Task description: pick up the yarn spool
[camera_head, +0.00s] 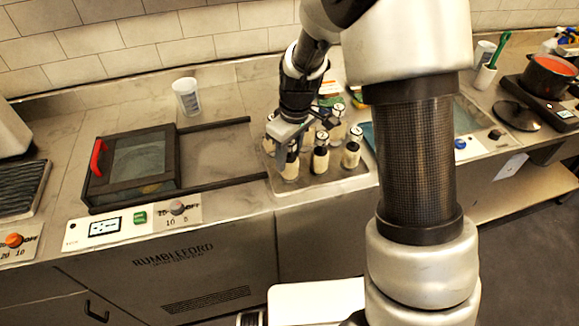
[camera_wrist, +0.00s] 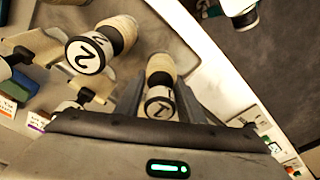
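Several spool-like items with cream bodies, black necks and white numbered caps stand on a tray (camera_head: 330,183) in the head view. Two clear ones are a middle spool (camera_head: 320,157) and a right spool (camera_head: 352,150). My gripper (camera_head: 291,147) points down at the tray's left side, over a partly hidden cream spool (camera_head: 286,166). In the wrist view, a spool capped "1" (camera_wrist: 160,103) lies between my two fingers (camera_wrist: 162,88). Whether the fingers touch it is unclear. A spool capped "2" (camera_wrist: 88,53) stands beside it, outside the fingers.
A dark-framed glass-topped unit (camera_head: 138,160) with a red handle stands left of the tray, and dark rails run between them. A whitish cup (camera_head: 187,98) stands behind. A pot of red content (camera_head: 550,75) is at far right. Neighbouring spools crowd my gripper.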

